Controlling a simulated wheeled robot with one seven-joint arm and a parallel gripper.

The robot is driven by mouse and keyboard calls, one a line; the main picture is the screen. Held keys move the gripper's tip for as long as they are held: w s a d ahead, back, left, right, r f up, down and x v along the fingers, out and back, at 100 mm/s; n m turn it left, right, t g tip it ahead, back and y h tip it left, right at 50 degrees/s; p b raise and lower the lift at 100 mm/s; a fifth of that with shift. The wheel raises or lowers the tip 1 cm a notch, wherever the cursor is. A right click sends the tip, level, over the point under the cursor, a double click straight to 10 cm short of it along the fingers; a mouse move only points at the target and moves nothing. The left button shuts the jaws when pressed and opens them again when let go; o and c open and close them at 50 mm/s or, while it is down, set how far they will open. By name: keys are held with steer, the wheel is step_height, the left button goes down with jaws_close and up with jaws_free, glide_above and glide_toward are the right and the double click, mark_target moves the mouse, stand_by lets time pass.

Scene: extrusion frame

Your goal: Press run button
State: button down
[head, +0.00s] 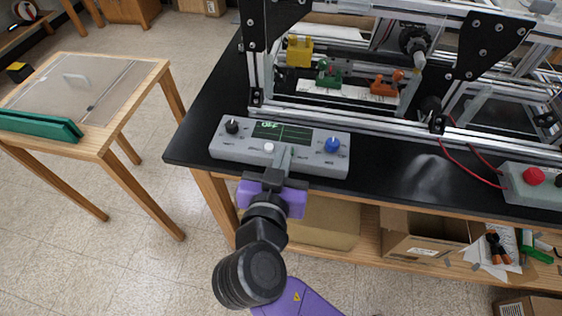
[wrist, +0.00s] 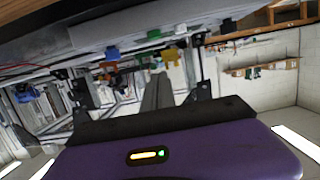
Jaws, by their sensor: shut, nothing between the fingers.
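The grey control box (head: 225,150) lies on the black tabletop. Its dark screen (head: 284,133) reads "OFF" in green. A black knob (head: 232,127) is at its left, a blue knob (head: 332,145) at its right, and a pale round button (head: 269,147) below the screen. The labels are too small to read, so I cannot tell which control is run. My gripper (head: 284,153) is shut and empty, its fingers over the box's front middle, just right of the pale button. Contact cannot be told. The wrist view, turned over, shows the shut fingers (wrist: 157,93) and the blue knob (wrist: 112,52).
An aluminium extrusion frame (head: 340,118) stands behind the box, with yellow, green and orange parts inside. A grey box with a red button (head: 534,176) is at the right. A side table (head: 95,85) stands left, across a floor gap.

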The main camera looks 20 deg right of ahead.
steer(key=p+x, duration=0.1)
steer(key=x, duration=0.4)
steer(key=shift+w+d, duration=0.1)
step_height(320, 180, down, 2)
steer(key=shift+f, duration=1.05)
